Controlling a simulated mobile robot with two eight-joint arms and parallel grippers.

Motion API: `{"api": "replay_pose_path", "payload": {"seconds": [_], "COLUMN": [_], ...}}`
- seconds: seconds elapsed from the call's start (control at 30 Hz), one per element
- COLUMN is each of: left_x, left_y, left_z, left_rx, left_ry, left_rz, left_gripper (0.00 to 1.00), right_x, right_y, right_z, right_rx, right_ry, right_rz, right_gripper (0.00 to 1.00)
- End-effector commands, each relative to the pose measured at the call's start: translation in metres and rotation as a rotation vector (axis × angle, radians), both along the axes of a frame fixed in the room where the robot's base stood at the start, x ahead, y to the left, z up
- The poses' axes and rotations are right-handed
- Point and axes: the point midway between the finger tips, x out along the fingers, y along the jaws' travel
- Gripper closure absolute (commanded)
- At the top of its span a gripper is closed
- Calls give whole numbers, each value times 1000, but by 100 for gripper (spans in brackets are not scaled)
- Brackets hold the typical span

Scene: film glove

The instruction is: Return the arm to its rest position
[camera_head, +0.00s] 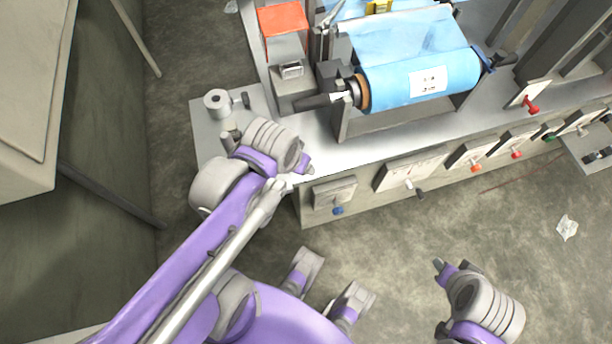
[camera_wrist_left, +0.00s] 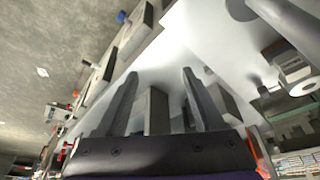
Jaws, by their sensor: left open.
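My left arm reaches in from the left in the head view, and its wrist (camera_head: 270,145) is over the near left corner of the machine's metal top (camera_head: 345,150).
A blue film roll (camera_head: 420,80) sits on a shaft behind the machine's front edge. Several levers and knobs, such as a blue knob (camera_head: 338,210), line the front panel. A cabinet (camera_head: 30,90) is far left. Floor in front is mostly clear.

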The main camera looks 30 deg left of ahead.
Motion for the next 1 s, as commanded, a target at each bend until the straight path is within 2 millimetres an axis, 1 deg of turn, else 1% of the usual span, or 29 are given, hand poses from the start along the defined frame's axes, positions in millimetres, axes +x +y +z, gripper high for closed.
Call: {"api": "replay_pose_path", "payload": {"seconds": [0.03, 0.1, 0.17, 0.27, 0.47, 0.57, 0.67, 0.77, 0.9, 0.93, 1.0], "left_x": [-6, -11, -13, -14, -14, -14, -12, -9, 0, 2, 2], "left_y": [-15, -27, -33, -36, -36, -36, -36, -35, -35, -35, -35], "left_z": [-7, -13, -17, -18, -18, -13, 2, 26, 67, 75, 75], "left_rx": [3, 8, 10, 12, 11, 11, 12, 12, 13, 13, 13], "left_ry": [-25, -54, -69, -79, -78, -79, -83, -91, -108, -112, -112], "left_rz": [-58, -109, -135, -150, -147, -146, -146, -145, -145, -144, -144], "left_gripper": [31, 31, 31, 31, 31, 31, 31, 31, 31, 31, 31], "right_x": [0, 0, 0, 0, 0, 0, 2, 5, 14, 16, 16], "right_y": [0, 0, 0, 0, 0, 0, 0, 0, 0, 0, 0], "right_z": [0, 0, 0, 0, 0, 5, 19, 44, 85, 93, 93], "right_rx": [0, 0, 0, 0, 0, 0, 0, 0, 0, 0, 0], "right_ry": [0, 0, 0, 0, 0, -2, -6, -14, -31, -35, -35], "right_rz": [0, 0, 0, 0, 0, 0, 0, 0, 0, 0, 0], "right_gripper": [58, 58, 58, 58, 58, 58, 58, 58, 58, 58, 58]}}
